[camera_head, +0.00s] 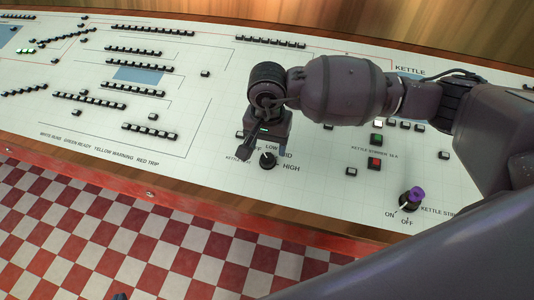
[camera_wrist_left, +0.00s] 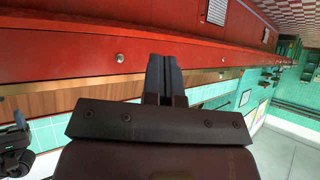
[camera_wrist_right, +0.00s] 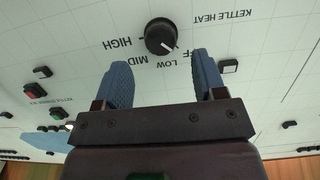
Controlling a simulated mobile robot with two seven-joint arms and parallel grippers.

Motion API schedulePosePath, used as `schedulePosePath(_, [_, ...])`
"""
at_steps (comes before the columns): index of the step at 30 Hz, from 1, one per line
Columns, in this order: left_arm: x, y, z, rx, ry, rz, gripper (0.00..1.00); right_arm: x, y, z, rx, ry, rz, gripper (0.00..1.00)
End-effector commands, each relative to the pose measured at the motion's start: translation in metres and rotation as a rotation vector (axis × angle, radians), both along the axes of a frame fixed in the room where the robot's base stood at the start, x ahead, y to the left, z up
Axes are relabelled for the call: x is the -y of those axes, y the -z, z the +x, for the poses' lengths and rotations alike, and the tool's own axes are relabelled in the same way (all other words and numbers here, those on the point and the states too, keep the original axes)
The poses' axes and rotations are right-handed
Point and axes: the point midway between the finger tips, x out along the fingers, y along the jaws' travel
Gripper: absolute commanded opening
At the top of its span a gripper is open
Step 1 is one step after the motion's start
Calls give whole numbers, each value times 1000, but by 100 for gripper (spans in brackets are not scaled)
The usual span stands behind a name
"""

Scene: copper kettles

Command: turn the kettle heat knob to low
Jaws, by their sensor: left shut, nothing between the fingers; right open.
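The kettle heat knob (camera_wrist_right: 161,36) is a round black dial on the white panel. In the right wrist view its white mark points to the lower right, towards the LOW and OFF labels; a finger partly hides OFF. It also shows in the head view (camera_head: 267,161), just beyond my right gripper. My right gripper (camera_wrist_right: 161,59) is open and empty, its two blue-padded fingers apart below the knob in the wrist picture. I see no contact with the knob. My left gripper (camera_wrist_left: 163,57) is shut and empty, beside the red panel front, away from the knob.
A kettle stirrer knob (camera_head: 411,198) with a purple top stands to the right, with ON and OFF labels. Green (camera_head: 376,139) and red (camera_head: 374,163) buttons lie between the two knobs. A wooden edge (camera_head: 205,203) runs along the panel's front.

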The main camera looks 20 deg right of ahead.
Motion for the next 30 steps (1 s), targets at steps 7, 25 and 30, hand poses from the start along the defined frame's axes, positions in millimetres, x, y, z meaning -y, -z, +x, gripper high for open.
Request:
schedulePosePath(7, [2, -3, 11, 20, 7, 0, 0, 0, 36, 0, -3, 1, 1, 64])
schedulePosePath(25, [1, -3, 9, 16, 8, 1, 0, 0, 48, 0, 0, 1, 1, 49])
schedulePosePath(30, [1, -3, 9, 16, 7, 2, 0, 0, 48, 0, 0, 1, 1, 23])
